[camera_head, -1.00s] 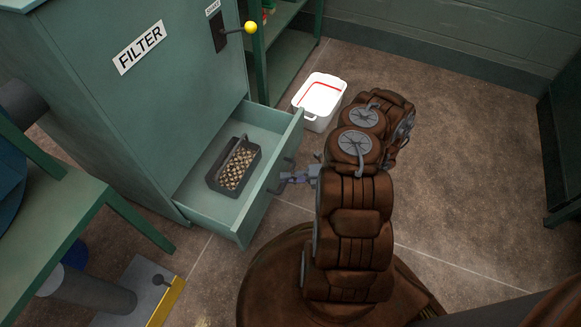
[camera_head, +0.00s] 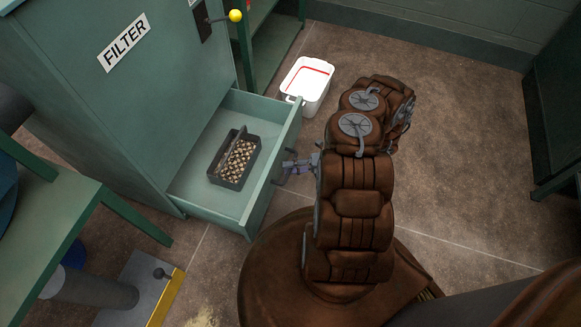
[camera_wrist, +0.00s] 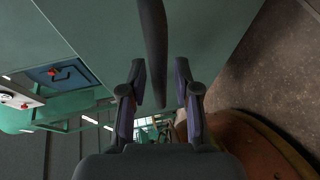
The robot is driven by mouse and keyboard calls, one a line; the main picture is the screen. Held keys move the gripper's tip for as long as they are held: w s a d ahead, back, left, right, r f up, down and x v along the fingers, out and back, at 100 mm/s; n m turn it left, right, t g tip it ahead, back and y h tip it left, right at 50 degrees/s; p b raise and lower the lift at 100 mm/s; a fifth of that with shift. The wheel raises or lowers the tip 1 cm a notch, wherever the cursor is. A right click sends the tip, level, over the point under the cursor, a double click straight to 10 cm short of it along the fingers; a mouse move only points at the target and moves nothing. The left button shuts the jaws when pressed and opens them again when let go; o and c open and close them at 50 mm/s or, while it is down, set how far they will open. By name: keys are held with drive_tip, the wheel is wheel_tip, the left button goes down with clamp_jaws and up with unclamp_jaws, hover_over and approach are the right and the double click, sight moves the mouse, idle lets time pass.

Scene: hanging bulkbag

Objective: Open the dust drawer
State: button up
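The dust drawer (camera_head: 275,180) of the green filter cabinet (camera_head: 150,110) stands pulled out, its inside showing. A dark tray (camera_head: 233,182) of small pale pieces, with a bar handle, sits in it. My gripper (camera_head: 297,166) is at the outer face of the drawer front, beside the dark drawer handle (camera_head: 277,182). In the wrist view the dark handle bar (camera_wrist: 154,45) runs between the two parted fingers of my gripper (camera_wrist: 160,85), with visible gaps on both sides. Contact with the bar cannot be made out.
A white bin (camera_head: 307,85) with a red line stands on the floor behind the drawer. A lever with a yellow knob (camera_head: 235,16) is on the cabinet side. A green table (camera_head: 45,220) is at left. Open floor (camera_head: 450,150) lies to the right.

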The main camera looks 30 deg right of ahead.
idle(0.3)
drive_tip(key=v, duration=1.2)
idle(0.3)
